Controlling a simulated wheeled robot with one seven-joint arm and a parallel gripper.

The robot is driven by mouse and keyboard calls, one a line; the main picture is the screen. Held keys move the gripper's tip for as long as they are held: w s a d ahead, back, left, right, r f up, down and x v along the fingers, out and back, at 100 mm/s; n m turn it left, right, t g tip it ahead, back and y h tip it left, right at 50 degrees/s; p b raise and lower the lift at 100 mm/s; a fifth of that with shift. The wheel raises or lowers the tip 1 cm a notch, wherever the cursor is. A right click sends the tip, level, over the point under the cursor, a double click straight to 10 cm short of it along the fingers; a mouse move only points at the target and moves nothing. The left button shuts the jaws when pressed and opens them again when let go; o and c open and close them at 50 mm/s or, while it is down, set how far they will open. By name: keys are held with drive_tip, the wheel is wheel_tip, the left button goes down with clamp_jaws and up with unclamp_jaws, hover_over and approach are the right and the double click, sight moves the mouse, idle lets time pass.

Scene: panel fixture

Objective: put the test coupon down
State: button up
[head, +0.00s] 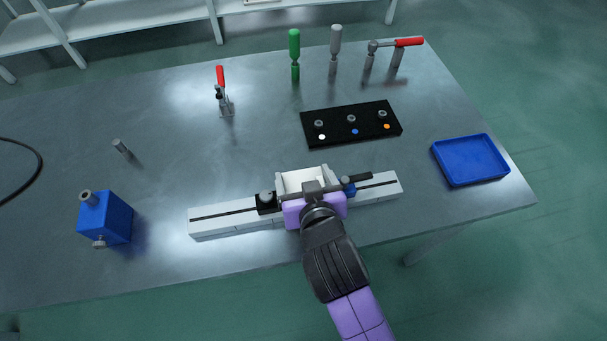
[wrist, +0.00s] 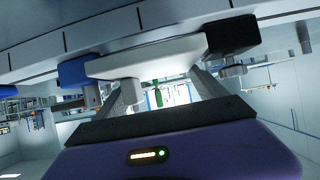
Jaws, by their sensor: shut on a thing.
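The test coupon appears to be the pale, cream-white piece (head: 302,178) at the far side of my purple gripper (head: 305,181) in the head view. It also shows as a pale block (wrist: 150,56) across the fingertips in the wrist view. My gripper is shut on it, over the middle of a long white rail fixture (head: 229,215).
A black panel (head: 350,133) with round fittings and coloured dots lies behind. A blue tray (head: 470,160) is at the right, and a blue block (head: 105,218) at the left. A red-handled clamp (head: 222,92) and several upright tools stand farther back.

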drive_tip(key=shift+f, duration=0.25)
drive_tip(key=o, duration=1.3)
drive_tip(key=shift+s+r+p, duration=0.15)
drive_tip(key=shift+r+p, duration=0.2)
drive_tip(key=shift+r, duration=0.4)
drive_tip(key=v, duration=1.1)
drive_tip(key=shift+s+d, duration=0.1)
drive_tip(key=shift+s, duration=0.15)
